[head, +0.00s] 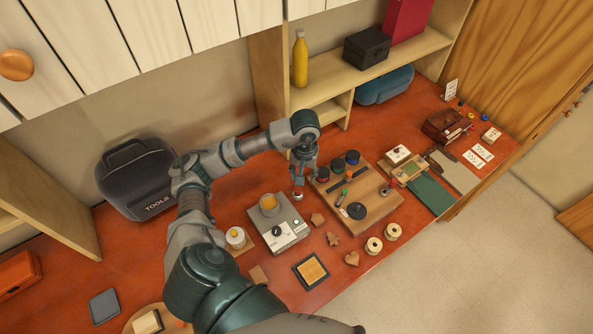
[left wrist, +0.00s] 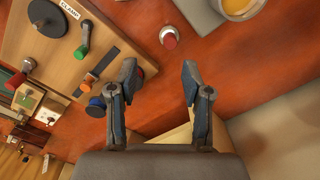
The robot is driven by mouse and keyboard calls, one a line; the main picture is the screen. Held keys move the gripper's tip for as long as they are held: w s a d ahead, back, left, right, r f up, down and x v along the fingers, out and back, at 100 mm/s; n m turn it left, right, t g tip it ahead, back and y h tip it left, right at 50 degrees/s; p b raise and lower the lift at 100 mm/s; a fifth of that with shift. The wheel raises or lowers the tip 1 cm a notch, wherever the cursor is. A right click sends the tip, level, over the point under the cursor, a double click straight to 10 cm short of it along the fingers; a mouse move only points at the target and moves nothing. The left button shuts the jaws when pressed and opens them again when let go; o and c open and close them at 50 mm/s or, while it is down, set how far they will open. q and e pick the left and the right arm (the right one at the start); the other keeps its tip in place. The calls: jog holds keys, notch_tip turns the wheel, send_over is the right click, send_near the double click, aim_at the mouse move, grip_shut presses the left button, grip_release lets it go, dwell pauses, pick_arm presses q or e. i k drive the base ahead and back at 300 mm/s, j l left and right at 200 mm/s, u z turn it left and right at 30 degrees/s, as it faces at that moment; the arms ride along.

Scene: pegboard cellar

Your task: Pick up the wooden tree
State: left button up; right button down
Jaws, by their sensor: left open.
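The wooden tree (head: 333,240) is a small flat brown cut-out lying on the red-orange bench top in the head view. It lies between a wooden house shape (head: 318,219) and a wooden heart (head: 352,258). My left gripper (head: 299,188) is above the bench, farther back than the tree, at the left edge of a wooden tool board. In the left wrist view my left gripper (left wrist: 160,78) is open, with nothing between its fingers. The tree does not show in that view. My right gripper is not in view.
The tool board (head: 378,208) with jars and tools is right of my gripper. A grey device (head: 278,237) with a cup is left of the tree. Two spools (head: 374,245) and a framed square (head: 311,271) are nearby.

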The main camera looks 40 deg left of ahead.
aim_at(332, 240)
jog(key=k+l, duration=0.5)
jog(key=l, duration=0.15)
jog(key=k+l, duration=0.5)
jog(key=l, duration=0.15)
jog(key=k+l, duration=0.55)
jog(key=l, duration=0.05)
